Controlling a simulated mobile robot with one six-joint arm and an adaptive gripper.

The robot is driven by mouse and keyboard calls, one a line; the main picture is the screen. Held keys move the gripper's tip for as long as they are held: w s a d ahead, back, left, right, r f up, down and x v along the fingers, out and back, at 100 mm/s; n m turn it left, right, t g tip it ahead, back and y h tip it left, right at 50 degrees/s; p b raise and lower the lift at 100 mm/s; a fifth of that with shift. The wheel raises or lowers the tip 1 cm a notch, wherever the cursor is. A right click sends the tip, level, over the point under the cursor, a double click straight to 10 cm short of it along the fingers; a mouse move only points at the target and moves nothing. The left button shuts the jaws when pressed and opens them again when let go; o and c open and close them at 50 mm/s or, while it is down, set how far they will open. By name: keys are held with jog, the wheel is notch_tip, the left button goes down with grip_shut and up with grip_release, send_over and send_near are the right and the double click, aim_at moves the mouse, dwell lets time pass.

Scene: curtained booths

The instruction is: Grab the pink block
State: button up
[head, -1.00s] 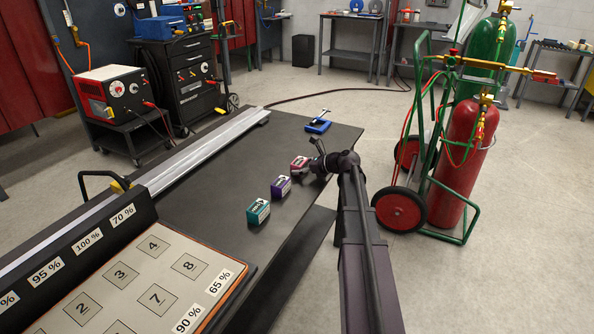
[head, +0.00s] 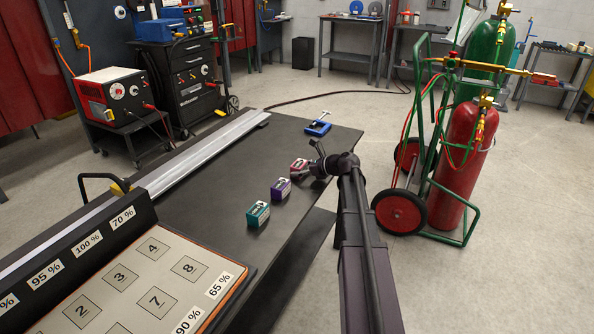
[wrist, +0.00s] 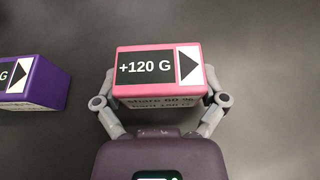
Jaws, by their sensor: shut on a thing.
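The pink block (wrist: 158,90) fills the upper middle of the wrist view. Its top label reads "+120 G" beside a black arrowhead on white. My gripper (wrist: 160,101) has one finger against each side of it and is shut on it. In the head view the pink block (head: 298,166) is at the far end of a row of blocks on the dark table, with my gripper (head: 308,168) at its right side. I cannot tell whether the block touches the table.
A purple block (head: 280,188) and a teal block (head: 258,214) stand nearer on the table (head: 285,240). The purple block (wrist: 32,82) is left of my gripper, apart from it. A blue clamp-like tool (head: 318,127) lies beyond. A numbered board (head: 200,285) is at the near left.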

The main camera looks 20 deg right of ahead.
aim_at(299, 163)
jog(key=shift+r, duration=0.15)
jog(key=shift+r+p, duration=1.65)
jog(key=shift+p, duration=0.15)
jog(key=s+a, duration=0.1)
jog(key=s, duration=0.4)
jog(key=s+a+r+p, duration=0.1)
jog(key=s, duration=0.4)
jog(key=s+a, duration=0.1)
jog(key=s, duration=0.4)
jog(key=shift+s+r, duration=0.2)
jog(key=shift+s, duration=0.05)
